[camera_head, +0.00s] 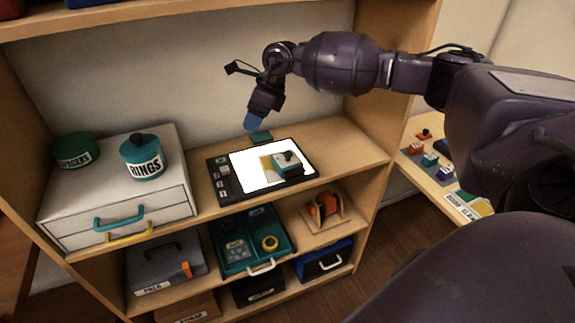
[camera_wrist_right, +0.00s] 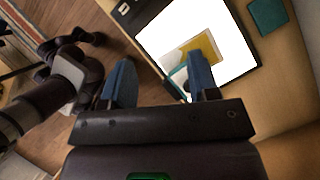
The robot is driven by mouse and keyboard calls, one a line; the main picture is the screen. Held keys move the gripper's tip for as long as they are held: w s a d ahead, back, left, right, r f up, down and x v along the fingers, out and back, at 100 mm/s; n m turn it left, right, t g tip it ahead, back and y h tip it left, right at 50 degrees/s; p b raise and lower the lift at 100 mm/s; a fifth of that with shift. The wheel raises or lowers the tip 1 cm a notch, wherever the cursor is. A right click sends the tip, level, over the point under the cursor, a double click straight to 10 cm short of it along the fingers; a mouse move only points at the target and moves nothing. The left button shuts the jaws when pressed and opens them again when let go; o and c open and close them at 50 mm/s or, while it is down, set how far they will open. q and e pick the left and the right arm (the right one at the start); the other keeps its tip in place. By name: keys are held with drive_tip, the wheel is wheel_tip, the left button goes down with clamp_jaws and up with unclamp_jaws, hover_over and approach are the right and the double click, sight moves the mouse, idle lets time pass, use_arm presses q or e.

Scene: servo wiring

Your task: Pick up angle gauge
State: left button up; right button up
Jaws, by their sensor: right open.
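A flat yellow piece (camera_head: 266,163), which may be the angle gauge, lies on the lit white pad (camera_head: 242,172), partly hidden by a teal-and-white block with a dark knob (camera_head: 288,163). In the right wrist view the yellow piece (camera_wrist_right: 208,46) shows beside a greyish strip, partly behind a finger. My right gripper (camera_head: 251,124) is above the pad's back edge in the head view. In its wrist view the blue fingers (camera_wrist_right: 158,70) are apart with nothing held between them. My left gripper's fingers do not show.
The pad lies on a wooden shelf. A small teal square (camera_head: 260,137) lies behind it. A white drawer box (camera_head: 120,190) with a teal RINGS tin (camera_head: 142,160) stands left. A teal tray (camera_head: 252,242) sits below. Bare shelf lies right of the pad.

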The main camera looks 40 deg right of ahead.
sight(287, 152)
drive_tip(key=s+d+f+g+h, duration=0.1)
drive_tip(key=d+f, duration=0.1)
drive_tip(key=s+d+f+n+g+h, duration=0.1)
drive_tip(key=d+f, duration=0.1)
drive_tip(key=f, duration=0.1)
drive_tip(key=s+d+f+n+h, duration=0.1)
drive_tip(key=d+f+h, duration=0.1)
drive_tip(key=f, duration=0.1)
drive_tip(key=shift+s+d+g, duration=0.25)
drive_tip(key=shift+d+g, duration=0.05)
drive_tip(key=shift+g, duration=0.1)
drive_tip(key=shift+d+f+b, duration=0.15)
drive_tip(key=shift+d+f, duration=0.05)
drive_tip(key=shift+f, duration=1.15)
drive_tip(key=shift+d+f+b, duration=0.15)
drive_tip(key=shift+d+f, duration=0.05)
drive_tip(key=shift+f, duration=1.1)
drive_tip(key=shift+r, duration=0.1)
clamp_jaws()
